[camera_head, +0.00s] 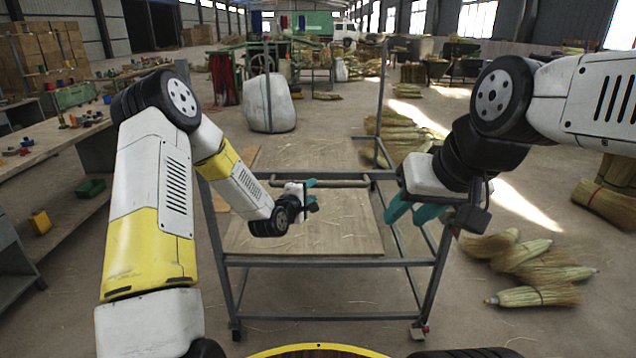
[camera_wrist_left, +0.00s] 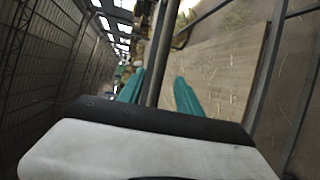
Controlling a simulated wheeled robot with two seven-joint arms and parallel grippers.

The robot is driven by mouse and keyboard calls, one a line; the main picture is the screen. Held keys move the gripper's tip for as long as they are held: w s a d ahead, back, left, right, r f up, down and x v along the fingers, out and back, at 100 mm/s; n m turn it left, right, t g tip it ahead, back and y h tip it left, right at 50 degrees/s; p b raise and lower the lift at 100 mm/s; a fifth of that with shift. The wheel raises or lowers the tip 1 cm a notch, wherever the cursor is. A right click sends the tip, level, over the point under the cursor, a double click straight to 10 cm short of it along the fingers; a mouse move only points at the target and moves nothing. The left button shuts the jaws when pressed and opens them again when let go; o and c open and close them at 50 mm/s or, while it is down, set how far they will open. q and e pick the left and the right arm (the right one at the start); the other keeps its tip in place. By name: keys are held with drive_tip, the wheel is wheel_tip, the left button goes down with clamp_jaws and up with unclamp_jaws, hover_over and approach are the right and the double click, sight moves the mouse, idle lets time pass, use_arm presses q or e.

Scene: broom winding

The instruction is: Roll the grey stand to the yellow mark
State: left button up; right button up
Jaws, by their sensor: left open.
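The grey stand (camera_head: 330,262) is an upright metal-tube frame on castors in the middle of the head view, with a wooden board in it. My left gripper (camera_head: 312,190) is over the stand, by its horizontal crossbar. In the left wrist view, my left gripper's teal fingers (camera_wrist_left: 158,92) are apart, with a grey tube (camera_wrist_left: 155,55) showing between them; I cannot tell whether they touch it. My right gripper (camera_head: 412,210) is open and empty beside the stand's right side. A yellow arc (camera_head: 315,347) shows at the bottom edge; I cannot tell whether it is the mark.
Broom bundles (camera_head: 530,270) lie on the floor right of the stand, with another bundle (camera_head: 605,203) farther right. A workbench (camera_head: 50,150) with small objects runs along the left. A white sack (camera_head: 270,103) stands behind the stand. Bare floor lies around the stand's front.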

sight(319, 186)
use_arm(q)
drive_tip(key=x, duration=0.7)
drive_tip(key=shift+w+d, duration=0.1)
drive_tip(key=shift+w, duration=0.15)
clamp_jaws()
drive_tip(key=shift+f, duration=0.1)
idle(1.0)
